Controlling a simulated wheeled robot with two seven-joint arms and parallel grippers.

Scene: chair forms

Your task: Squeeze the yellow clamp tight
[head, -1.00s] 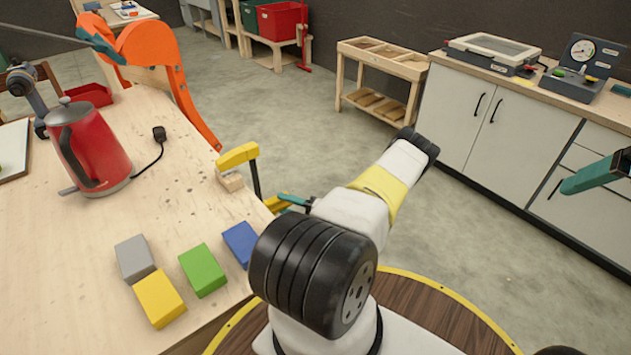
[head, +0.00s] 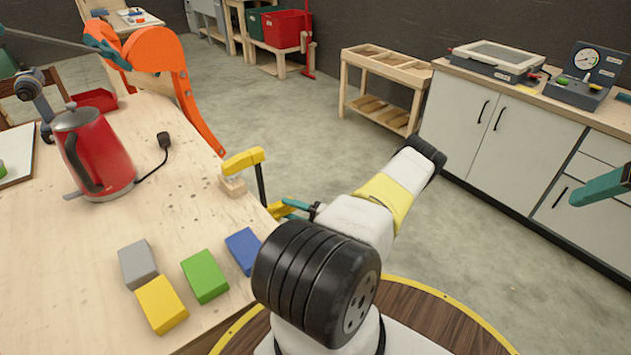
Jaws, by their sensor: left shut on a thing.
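The yellow clamp (head: 243,160) sits at the right edge of the wooden workbench (head: 85,240). Its yellow upper jaw rests over a small wooden block (head: 233,186), and its dark bar runs down past the table edge. A lower yellow part (head: 278,210) of it shows beside the edge. My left gripper (head: 288,207) has teal fingers and is shut on this lower part, which the fingers partly hide. My arm's black joint hides some of the space below. A teal piece of my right gripper (head: 602,187) shows at the right picture edge; its jaw opening cannot be made out.
Grey (head: 137,264), yellow (head: 162,304), green (head: 205,275) and blue (head: 243,250) blocks lie on the bench. A red kettle (head: 98,155) and an orange chair form (head: 180,85) stand farther back. White cabinets (head: 490,120) line the right; the floor between is clear.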

